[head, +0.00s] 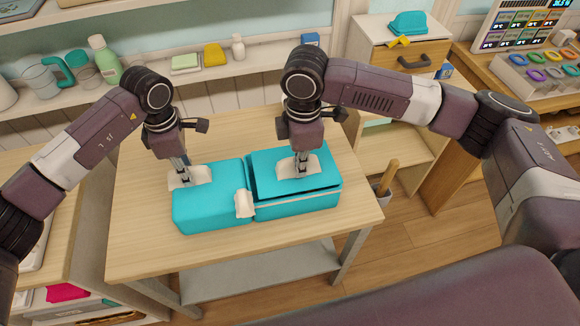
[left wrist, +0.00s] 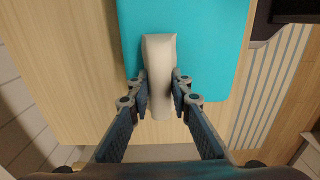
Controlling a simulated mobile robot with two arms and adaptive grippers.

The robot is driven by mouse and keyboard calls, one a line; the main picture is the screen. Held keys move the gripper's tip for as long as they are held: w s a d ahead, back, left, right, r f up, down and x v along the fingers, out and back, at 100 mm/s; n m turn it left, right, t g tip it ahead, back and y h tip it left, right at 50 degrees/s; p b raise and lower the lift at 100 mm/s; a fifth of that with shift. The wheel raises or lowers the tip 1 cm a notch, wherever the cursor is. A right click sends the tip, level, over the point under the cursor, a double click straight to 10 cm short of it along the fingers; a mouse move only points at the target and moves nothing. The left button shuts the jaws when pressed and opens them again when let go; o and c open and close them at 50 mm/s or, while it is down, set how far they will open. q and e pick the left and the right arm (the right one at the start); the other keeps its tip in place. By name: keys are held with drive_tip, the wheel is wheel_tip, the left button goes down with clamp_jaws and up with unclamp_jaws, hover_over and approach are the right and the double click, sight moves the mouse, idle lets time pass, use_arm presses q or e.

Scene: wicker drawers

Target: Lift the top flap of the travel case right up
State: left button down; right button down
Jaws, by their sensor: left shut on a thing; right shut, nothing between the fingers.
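The turquoise travel case lies on the table as two blocks side by side, a left block (head: 215,212) and a right block (head: 300,205). The right block's top panel (head: 262,163) has a dark gap along its edge. A pale strap (head: 244,203) hangs at the front between the blocks. My left gripper (head: 185,178) is at the left block's back-left top. In the left wrist view my left gripper (left wrist: 160,95) is shut on a pale tab (left wrist: 158,55) by a turquoise surface (left wrist: 205,45). My right gripper (head: 300,172) is shut and empty at the right block's top; contact is unclear.
The wooden table (head: 140,225) has free room left of and behind the case. A shelf with bottles (head: 103,58) runs along the back wall. A drawer cabinet (head: 400,60) stands at the back right. A wooden-handled item (head: 387,178) stands in a holder by the table's right edge.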

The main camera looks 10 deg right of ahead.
drive_tip(key=shift+w+r, duration=0.15)
drive_tip(key=shift+r, duration=0.25)
drive_tip(key=shift+w+r, duration=0.45)
drive_tip(key=shift+r, duration=0.35)
drive_tip(key=shift+w+r, duration=0.1)
drive_tip(key=shift+w+r, duration=0.6)
drive_tip(key=shift+r, duration=0.1)
